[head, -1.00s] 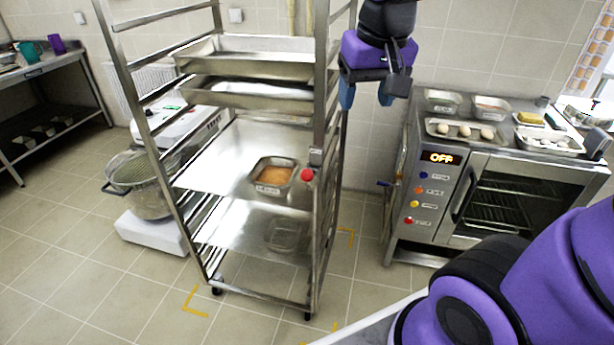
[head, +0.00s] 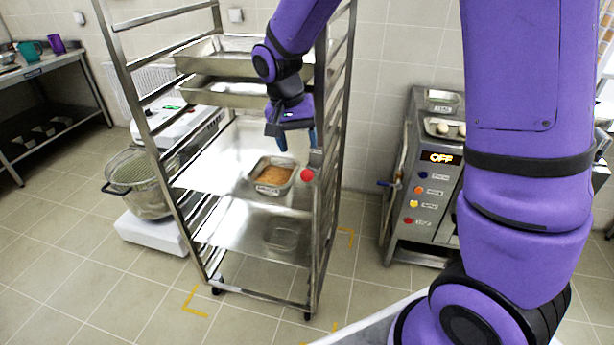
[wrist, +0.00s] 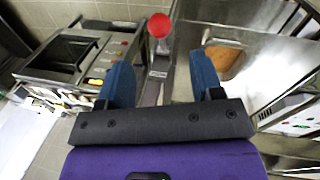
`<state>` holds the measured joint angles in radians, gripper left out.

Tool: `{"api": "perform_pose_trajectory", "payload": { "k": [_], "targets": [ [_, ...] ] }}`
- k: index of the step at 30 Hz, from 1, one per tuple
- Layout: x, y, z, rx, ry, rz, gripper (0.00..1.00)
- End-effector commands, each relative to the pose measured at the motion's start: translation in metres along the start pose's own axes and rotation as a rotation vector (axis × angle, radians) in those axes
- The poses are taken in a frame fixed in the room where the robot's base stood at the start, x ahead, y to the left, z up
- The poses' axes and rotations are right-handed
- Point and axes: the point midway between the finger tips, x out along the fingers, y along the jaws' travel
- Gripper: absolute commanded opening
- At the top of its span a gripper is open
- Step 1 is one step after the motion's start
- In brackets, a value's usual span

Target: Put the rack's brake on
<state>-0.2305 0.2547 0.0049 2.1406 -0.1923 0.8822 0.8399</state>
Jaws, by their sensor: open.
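The rack (head: 214,275) is a tall steel frame on small casters, in the middle of the head view. A red ball knob (head: 307,174) sits at its front right post, beside a small grey label plate; I take it for the brake handle. The wrist view shows the red knob (wrist: 159,26) on a short stem, ahead of the fingers and near the line between them. My gripper (head: 293,137) is open and empty, pointing down, above and slightly left of the knob in the head view. Its blue fingers (wrist: 160,65) do not touch the knob.
Steel trays (head: 235,92) fill the upper rack; a pan of orange-brown food (head: 272,177) sits on a middle shelf. An oven reading OFF (head: 440,158) stands to the right. Yellow corner marks (head: 195,303) are on the floor.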

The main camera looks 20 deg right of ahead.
Motion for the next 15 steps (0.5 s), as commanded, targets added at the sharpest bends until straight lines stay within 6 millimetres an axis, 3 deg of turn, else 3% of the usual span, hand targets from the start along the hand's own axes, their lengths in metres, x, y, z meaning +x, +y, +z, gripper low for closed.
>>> {"api": "perform_pose_trajectory", "payload": {
  "k": [15],
  "targets": [
    [0.081, 0.001, 0.001, 0.0, -0.003, 0.001, 0.6]
  ]
}}
